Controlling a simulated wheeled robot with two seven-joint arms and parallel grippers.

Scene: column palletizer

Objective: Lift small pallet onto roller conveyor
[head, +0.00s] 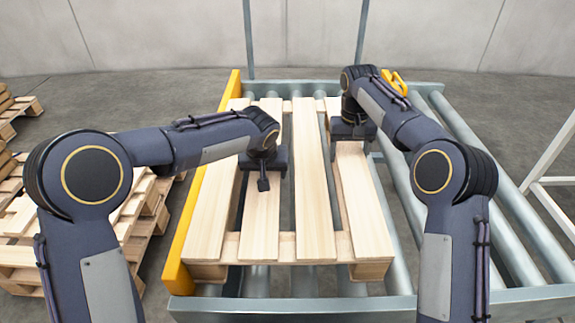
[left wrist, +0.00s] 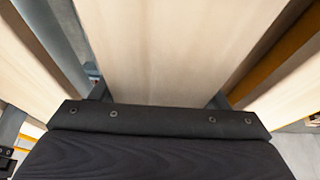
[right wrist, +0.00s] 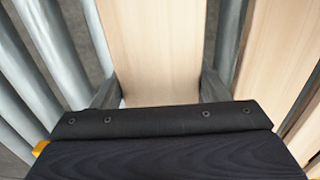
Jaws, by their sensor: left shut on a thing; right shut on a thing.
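The small wooden pallet (head: 312,190) lies over the grey roller conveyor (head: 400,262), beside the yellow guide rail on its left. Whether it rests fully on the rollers I cannot tell. My left gripper (head: 263,182) is shut on a slat left of the pallet's middle; this slat (left wrist: 185,45) fills the middle of the left wrist view. My right gripper (head: 350,132) is shut on the slat at the right edge; this slat (right wrist: 155,50) runs between the fingers in the right wrist view. The fingertips are mostly hidden beside the slats.
A yellow rail (head: 197,205) runs along the conveyor's left side. Stacked pallets (head: 140,215) stand on the floor at the left, with more behind. A yellow piece (head: 395,80) sits at the conveyor's far end. Bare rollers lie to the right, and a white frame (head: 550,180) stands beyond.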

